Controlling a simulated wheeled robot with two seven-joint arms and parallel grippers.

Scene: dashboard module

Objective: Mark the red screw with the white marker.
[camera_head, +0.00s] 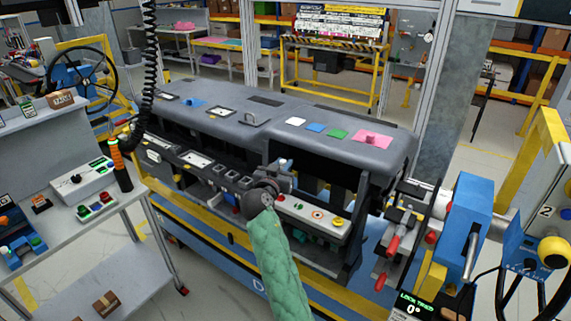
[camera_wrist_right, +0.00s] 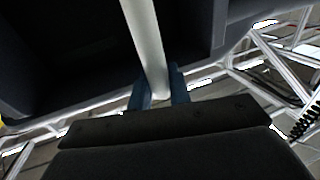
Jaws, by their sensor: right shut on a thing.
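The white marker (camera_wrist_right: 146,40) shows in the right wrist view as a long pale cylinder. My right gripper (camera_wrist_right: 160,88) has its two blue fingers shut around it, and the marker reaches out past them. In the head view my right gripper (camera_head: 284,174) is at the front opening of the grey dashboard module (camera_head: 235,122), at the end of my green-sleeved arm. The marker cannot be made out clearly there. I cannot pick out the red screw for certain in either view. My left gripper is not in view.
A light control panel (camera_head: 310,216) with a yellow knob lies just right of my right gripper. The dashboard's overhanging top and dark recess are close around it. A side table (camera_head: 95,215) with boxes stands left. Blue equipment (camera_head: 463,235) with red handles stands right.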

